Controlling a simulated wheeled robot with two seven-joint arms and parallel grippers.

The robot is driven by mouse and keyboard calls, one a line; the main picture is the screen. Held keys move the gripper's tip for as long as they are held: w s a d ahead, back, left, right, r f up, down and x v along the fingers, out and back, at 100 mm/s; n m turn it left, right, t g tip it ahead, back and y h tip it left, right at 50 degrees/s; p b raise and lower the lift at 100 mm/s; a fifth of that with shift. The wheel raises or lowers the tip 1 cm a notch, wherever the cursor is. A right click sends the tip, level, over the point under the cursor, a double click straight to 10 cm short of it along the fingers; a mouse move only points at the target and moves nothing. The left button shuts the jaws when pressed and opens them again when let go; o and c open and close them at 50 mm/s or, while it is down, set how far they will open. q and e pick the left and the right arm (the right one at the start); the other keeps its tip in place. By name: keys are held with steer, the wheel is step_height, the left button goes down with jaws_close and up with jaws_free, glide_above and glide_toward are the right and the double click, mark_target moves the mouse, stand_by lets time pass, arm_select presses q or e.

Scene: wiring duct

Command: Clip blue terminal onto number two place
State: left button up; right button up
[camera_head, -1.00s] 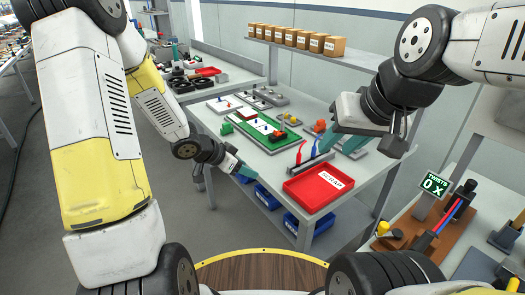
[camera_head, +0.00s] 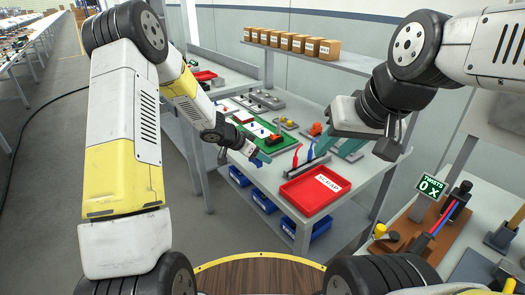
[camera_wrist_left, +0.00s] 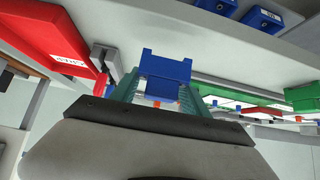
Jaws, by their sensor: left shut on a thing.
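A blue terminal (camera_wrist_left: 165,68) sits between the two teal fingers of my left gripper (camera_wrist_left: 165,90) in the left wrist view. The gripper is shut on it. In the head view my left gripper (camera_head: 262,158) is by the bench's near left edge, left of the red tray, and the terminal is hard to make out there. A green board (camera_head: 263,140) with a white panel lies just beyond it; no place numbers can be read. My right gripper (camera_head: 350,148) hangs over the bench's right side; its finger gap is not clear.
A red tray (camera_head: 316,190) with a label is at the bench's near edge, and a grey rail (camera_head: 306,168) with red- and blue-handled tools stands behind it. Blue bins (camera_head: 264,199) are below. Cardboard boxes (camera_head: 290,40) line the shelf. A twist counter (camera_head: 432,186) is at right.

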arm_select(q)
steer(key=shift+w+d, duration=0.25)
steer(key=shift+w, duration=0.3)
steer(key=shift+w+d+f, duration=0.35)
steer(key=shift+w+f, duration=0.1)
steer(key=shift+w, duration=0.25)
steer(key=shift+f, duration=1.25)
steer(key=shift+f, duration=0.1)
steer(key=o, duration=1.3)
